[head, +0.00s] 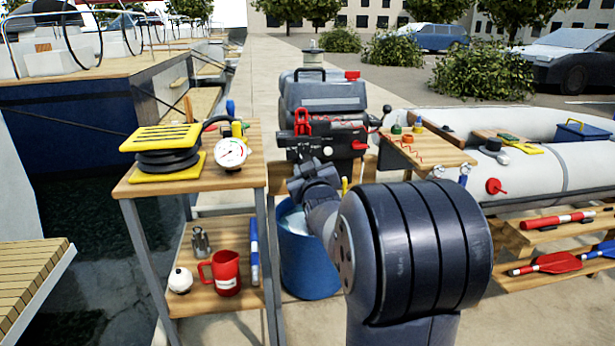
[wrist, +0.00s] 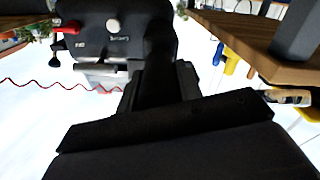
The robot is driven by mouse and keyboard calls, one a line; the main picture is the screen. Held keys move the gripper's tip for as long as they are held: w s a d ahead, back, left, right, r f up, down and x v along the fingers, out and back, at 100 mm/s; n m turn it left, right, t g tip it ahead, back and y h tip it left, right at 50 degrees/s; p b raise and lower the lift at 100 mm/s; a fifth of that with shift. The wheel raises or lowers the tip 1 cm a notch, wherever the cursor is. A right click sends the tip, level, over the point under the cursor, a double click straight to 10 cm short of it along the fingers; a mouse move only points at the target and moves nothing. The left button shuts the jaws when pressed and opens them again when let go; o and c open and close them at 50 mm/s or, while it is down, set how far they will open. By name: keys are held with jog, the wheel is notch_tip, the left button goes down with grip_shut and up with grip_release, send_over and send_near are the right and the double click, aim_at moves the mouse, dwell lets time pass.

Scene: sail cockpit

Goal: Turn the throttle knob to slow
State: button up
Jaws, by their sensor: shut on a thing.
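The outboard motor (head: 325,95) stands beyond my arm in the head view, with a dark control panel (head: 340,148) on its front. In the wrist view the panel (wrist: 95,45) appears upside down, with a white round button (wrist: 113,25) and small lettering that I cannot read clearly. My gripper (wrist: 160,45) reaches up to the panel beside the lettering and is shut on the throttle knob there. Its dark jaws hide the knob, so I cannot see which way its pointer faces. In the head view my gripper (head: 306,163) is against the lower left of the panel.
A red key-like part (wrist: 68,27) sits on the panel, and a red coiled cord (wrist: 65,88) hangs beside it. A wooden cart (head: 190,182) with a pump and gauge stands left. A blue bin (head: 308,255) is below the motor. An inflatable boat (head: 560,165) is at right.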

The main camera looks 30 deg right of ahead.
jog(key=shift+n+b, duration=0.35)
jog(key=shift+n, duration=0.35)
jog(key=o, duration=1)
jog(key=p+v, duration=0.1)
jog(key=v, duration=0.9)
jog(key=shift+s+p, duration=0.4)
jog(key=shift+a, duration=0.1)
